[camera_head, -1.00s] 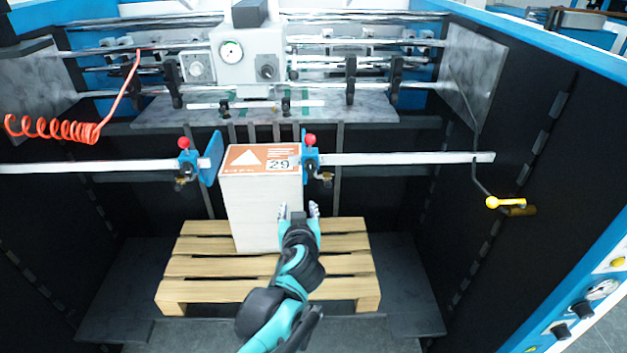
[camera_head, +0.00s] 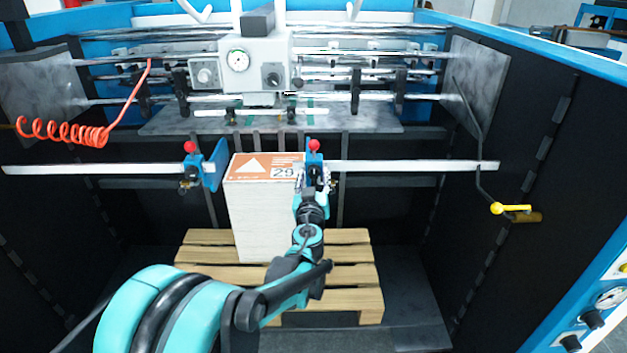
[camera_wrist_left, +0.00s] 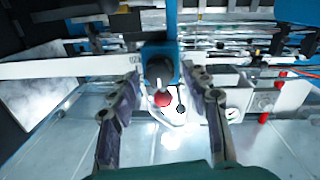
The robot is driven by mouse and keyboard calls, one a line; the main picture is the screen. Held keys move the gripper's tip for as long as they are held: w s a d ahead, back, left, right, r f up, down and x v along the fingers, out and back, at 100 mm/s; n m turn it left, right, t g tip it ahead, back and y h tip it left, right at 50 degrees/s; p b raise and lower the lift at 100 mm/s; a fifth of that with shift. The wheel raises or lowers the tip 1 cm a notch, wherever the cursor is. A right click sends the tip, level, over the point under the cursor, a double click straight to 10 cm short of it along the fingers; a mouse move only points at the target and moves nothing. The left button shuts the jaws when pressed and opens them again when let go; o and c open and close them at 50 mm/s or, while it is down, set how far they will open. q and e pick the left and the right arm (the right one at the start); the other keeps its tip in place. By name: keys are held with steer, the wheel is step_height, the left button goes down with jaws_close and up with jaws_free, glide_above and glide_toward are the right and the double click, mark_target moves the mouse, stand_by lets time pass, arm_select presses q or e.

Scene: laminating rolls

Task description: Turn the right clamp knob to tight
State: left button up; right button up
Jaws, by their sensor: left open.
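The right clamp (camera_head: 314,163) is a blue block on a pale rail with a red ball knob (camera_head: 314,145) on top. It stands at the right side of the stack of sheets (camera_head: 250,215). My left gripper (camera_head: 312,185) is just in front of and below this clamp, hiding its lower part. In the left wrist view the open fingers (camera_wrist_left: 163,82) stand either side of a dark round knob (camera_wrist_left: 158,68) on the blue block, with a red ball (camera_wrist_left: 163,100) between them. I cannot tell whether they touch it. My right gripper is out of view.
The left clamp (camera_head: 191,165) with its red ball stands left of the stack. A wooden pallet (camera_head: 350,275) lies below. A yellow-handled crank (camera_head: 510,209) hangs at the right, and a coiled red hose (camera_head: 65,131) at the left. The machine head (camera_head: 255,65) is behind.

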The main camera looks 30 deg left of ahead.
arm_select(q)
steer(key=shift+w+a, duration=0.1)
steer(key=shift+w, duration=0.05)
jaws_close()
